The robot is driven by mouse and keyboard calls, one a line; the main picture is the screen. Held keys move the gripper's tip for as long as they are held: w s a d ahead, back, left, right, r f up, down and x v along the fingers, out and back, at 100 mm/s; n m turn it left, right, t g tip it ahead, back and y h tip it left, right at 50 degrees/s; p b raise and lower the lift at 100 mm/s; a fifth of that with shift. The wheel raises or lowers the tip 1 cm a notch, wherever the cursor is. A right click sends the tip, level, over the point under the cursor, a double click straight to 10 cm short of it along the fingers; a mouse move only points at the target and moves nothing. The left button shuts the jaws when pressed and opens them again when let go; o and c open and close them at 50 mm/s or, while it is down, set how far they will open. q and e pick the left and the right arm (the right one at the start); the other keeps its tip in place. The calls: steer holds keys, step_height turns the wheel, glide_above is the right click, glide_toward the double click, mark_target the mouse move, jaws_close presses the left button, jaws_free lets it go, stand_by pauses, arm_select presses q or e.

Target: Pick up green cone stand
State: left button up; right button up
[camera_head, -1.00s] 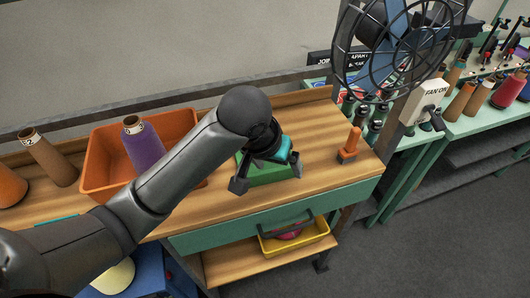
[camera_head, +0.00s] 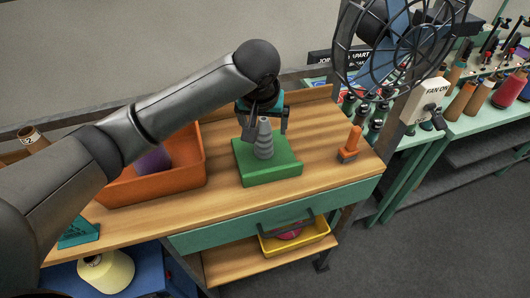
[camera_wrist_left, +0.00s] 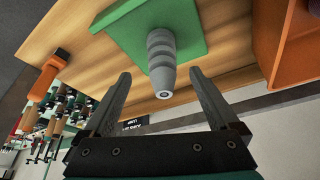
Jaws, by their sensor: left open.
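The green cone stand is a square green base (camera_head: 283,170) with a grey ribbed cone (camera_head: 264,140) upright on it, on the wooden bench top. In the left wrist view the green base (camera_wrist_left: 190,22) is at the top and the grey cone (camera_wrist_left: 161,60) points down toward the jaws. My left gripper (camera_head: 266,137) is at the cone's upper part, seen from above. In the left wrist view its two fingers (camera_wrist_left: 160,80) are spread wide, one on each side of the cone's tip line, and apart from it. My right gripper is not in view.
An orange bin (camera_head: 185,178) holding a purple cone (camera_head: 153,160) stands left of the stand. An orange-handled tool (camera_head: 350,145) stands to the right. A fan (camera_head: 395,45) rises at the back right. Bare bench top lies in front of the stand.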

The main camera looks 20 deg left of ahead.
mark_target(264, 142)
arm_select(q)
steer(key=x, duration=0.2)
steer(key=shift+w+f, duration=0.1)
steer(key=shift+f, duration=0.15)
steer(key=f, duration=0.4)
steer(key=shift+w+a+f, duration=0.1)
steer(key=shift+w+a, duration=0.15)
steer(key=shift+w+f, duration=0.2)
steer(key=shift+f, duration=0.25)
steer(key=shift+c, duration=0.4)
jaws_close()
